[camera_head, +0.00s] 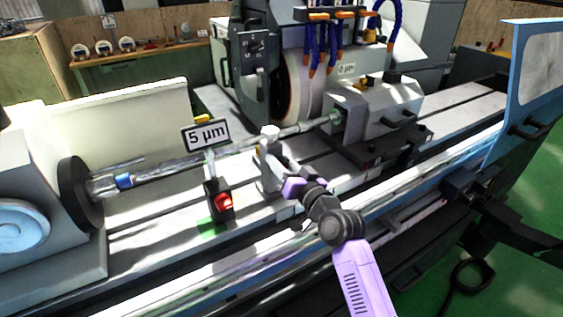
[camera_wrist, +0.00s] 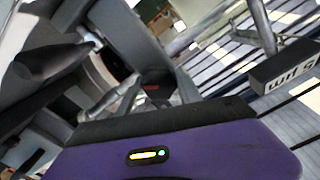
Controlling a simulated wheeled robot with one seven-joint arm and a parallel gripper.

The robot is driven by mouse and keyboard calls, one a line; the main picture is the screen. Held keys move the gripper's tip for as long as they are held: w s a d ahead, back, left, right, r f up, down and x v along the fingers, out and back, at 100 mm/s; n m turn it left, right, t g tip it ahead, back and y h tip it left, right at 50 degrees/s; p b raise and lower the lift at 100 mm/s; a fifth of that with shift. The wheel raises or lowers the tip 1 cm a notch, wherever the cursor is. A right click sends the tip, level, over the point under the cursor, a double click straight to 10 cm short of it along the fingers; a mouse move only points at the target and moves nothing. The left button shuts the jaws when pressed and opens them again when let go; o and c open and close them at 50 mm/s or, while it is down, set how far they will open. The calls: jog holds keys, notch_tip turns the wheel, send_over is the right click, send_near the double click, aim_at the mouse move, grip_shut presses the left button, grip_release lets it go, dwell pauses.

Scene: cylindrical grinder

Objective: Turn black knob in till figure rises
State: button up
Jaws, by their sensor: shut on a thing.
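A sign reading "5 µm" (camera_head: 206,135) stands on a post above a small black box with a red light (camera_head: 220,202). It shows sideways at the right edge of the wrist view (camera_wrist: 290,72). A grey steady rest (camera_head: 268,160) stands beside the long shaft (camera_head: 165,172). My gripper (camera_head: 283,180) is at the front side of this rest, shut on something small. The black knob cannot be made out in the head view; my gripper covers that spot. In the wrist view my purple gripper body fills the bottom, and the grip itself is not clear.
A grey workhead with a dark chuck (camera_head: 78,194) is at left, a tailstock (camera_head: 375,110) at right. A blue-framed door (camera_head: 535,75) stands at far right.

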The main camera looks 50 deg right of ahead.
aim_at(284, 165)
jog(key=shift+m, duration=0.4)
jog(key=o, duration=1.4)
jog(key=shift+c, duration=0.2)
jog(key=shift+s, duration=0.1)
jog(key=b+v, duration=0.1)
jog(key=v, duration=0.5)
jog(key=shift+s, duration=0.25)
jog(key=shift+s+a+b, duration=0.2)
jog(key=shift+s+b, duration=0.1)
jog(key=shift+s, duration=0.25)
